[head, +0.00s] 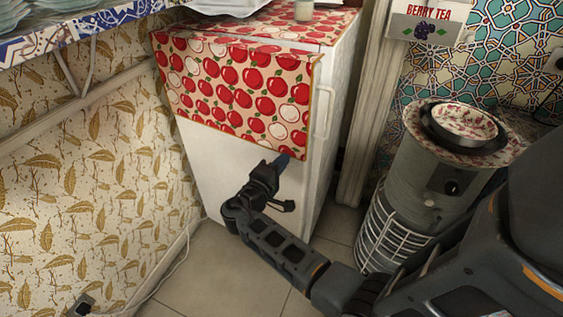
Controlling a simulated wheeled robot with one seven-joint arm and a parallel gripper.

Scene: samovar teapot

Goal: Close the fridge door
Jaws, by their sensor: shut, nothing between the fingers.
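The white fridge (341,95) stands in the middle of the head view, against the leaf-papered wall. A red apple-print cloth covers its top and hangs over the upper part of its door (215,165). A pale handle (322,112) shows at the door's right edge. My gripper (284,158) is shut and empty, in front of the door's lower right part, just below the cloth. I cannot tell whether it touches the door.
A grey cylindrical heater (408,200) with a bowl (464,122) on top stands to the right. A patterned shelf (90,28) with dishes is at the upper left. A white cable (178,265) runs along the left wall. Some tiled floor (220,275) is clear before the fridge.

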